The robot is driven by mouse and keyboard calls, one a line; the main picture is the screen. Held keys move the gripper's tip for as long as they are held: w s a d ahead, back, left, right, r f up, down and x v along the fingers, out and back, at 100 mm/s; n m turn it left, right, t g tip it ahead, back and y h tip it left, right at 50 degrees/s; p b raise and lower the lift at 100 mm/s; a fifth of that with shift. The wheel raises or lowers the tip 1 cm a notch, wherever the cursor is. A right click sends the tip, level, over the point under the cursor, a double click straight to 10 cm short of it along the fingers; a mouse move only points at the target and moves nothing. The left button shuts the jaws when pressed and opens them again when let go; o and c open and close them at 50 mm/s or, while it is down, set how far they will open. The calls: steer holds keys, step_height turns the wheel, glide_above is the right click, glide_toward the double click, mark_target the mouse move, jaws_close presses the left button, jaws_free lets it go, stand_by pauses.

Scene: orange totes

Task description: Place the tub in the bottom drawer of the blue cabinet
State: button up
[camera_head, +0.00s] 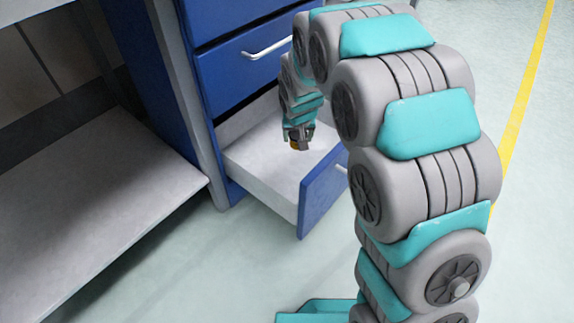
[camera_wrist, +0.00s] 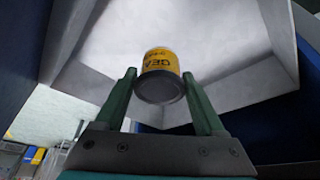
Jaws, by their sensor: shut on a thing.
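The tub is a small yellow cylinder with dark lettering and a dark grey end; it shows in the wrist view (camera_wrist: 160,74) between the fingers. My gripper (camera_wrist: 161,88) is shut on it. In the head view my gripper (camera_head: 299,141) points down over the open bottom drawer, with only a bit of the yellow tub (camera_head: 297,148) showing. The blue cabinet (camera_head: 235,75) stands behind. Its bottom drawer (camera_head: 262,180) is pulled out, with white inner walls and a blue front. The drawer floor I can see looks bare. I cannot tell whether the tub touches the floor.
A closed drawer with a white handle (camera_head: 268,50) sits above the open one. A grey shelf (camera_head: 110,190) is left of the cabinet. The pale floor (camera_head: 240,270) in front is clear. A yellow line (camera_head: 522,110) runs along the floor at the right.

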steer(key=a+f+b, duration=0.1)
steer(key=f, duration=0.3)
steer(key=a+f+b, duration=0.1)
steer(key=f, duration=0.4)
steer(key=s+f, duration=0.1)
steer(key=f, duration=0.4)
steer(key=shift+a+f+b, duration=0.15)
steer(key=shift+a+b, duration=0.25)
steer(key=o, duration=1.4)
steer(key=shift+f, duration=0.1)
steer(key=shift+o, duration=0.2)
steer(key=shift+v, duration=0.8)
steer(key=p+v, duration=0.1)
steer(key=v, duration=0.9)
steer(key=shift+s+r, duration=0.2)
steer(key=shift+r, duration=0.05)
steer(key=shift+d, duration=0.1)
